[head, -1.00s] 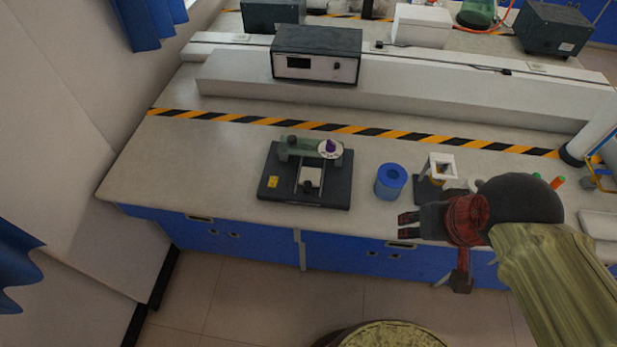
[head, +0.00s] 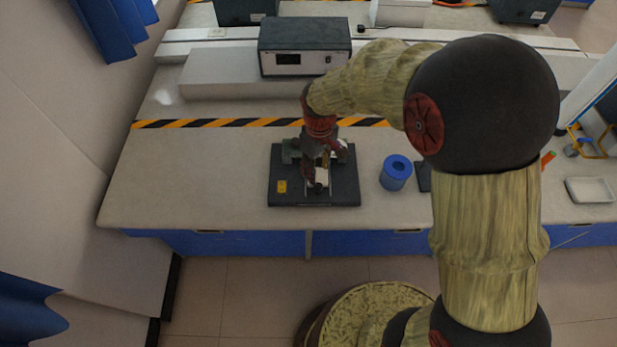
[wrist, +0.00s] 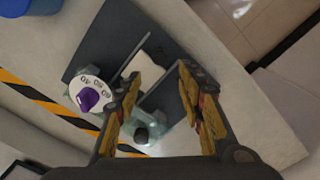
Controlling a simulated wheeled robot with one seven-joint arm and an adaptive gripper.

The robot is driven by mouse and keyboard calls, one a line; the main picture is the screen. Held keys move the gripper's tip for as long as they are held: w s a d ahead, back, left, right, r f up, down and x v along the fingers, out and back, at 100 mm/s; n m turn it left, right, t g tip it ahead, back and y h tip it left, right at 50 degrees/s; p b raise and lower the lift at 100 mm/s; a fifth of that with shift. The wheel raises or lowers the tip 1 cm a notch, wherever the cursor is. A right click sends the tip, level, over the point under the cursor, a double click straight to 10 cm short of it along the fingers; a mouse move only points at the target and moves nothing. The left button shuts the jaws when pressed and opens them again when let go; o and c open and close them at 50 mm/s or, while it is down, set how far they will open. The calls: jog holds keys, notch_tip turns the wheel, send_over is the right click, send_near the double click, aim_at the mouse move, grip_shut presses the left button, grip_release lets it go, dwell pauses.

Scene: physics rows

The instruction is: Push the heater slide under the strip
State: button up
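The apparatus has a black base (head: 345,192) with a yellow label. On it is the heater slide (head: 322,176), a pale block in a central track, partly covered by my gripper (head: 322,168). In the wrist view the pale slide (wrist: 146,68) shows just beyond the left finger. A white dial (wrist: 89,90) with a purple pointer stands at one end of the rear bar. A greenish post (wrist: 150,136) with a dark round top shows between my fingers. The strip itself is largely hidden. My gripper is open, its fingers (wrist: 166,95) apart above the base with nothing held; contact cannot be told.
A blue cylinder (head: 396,172) stands right of the base. A dark box instrument (head: 302,45) sits on the raised shelf behind. Striped tape (head: 215,123) runs along the bench. The bench left of the base is clear. My arm hides much of the right side.

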aim_at(318, 186)
jog(key=shift+s+d+f, duration=0.1)
jog(key=shift+s+d, duration=0.25)
jog(key=shift+f, duration=0.35)
notch_tip(318, 186, down, 7)
jog(key=shift+r+b, duration=0.1)
jog(key=shift+b, duration=0.8)
jog(key=shift+c, duration=1.1)
jog(key=c, duration=0.8)
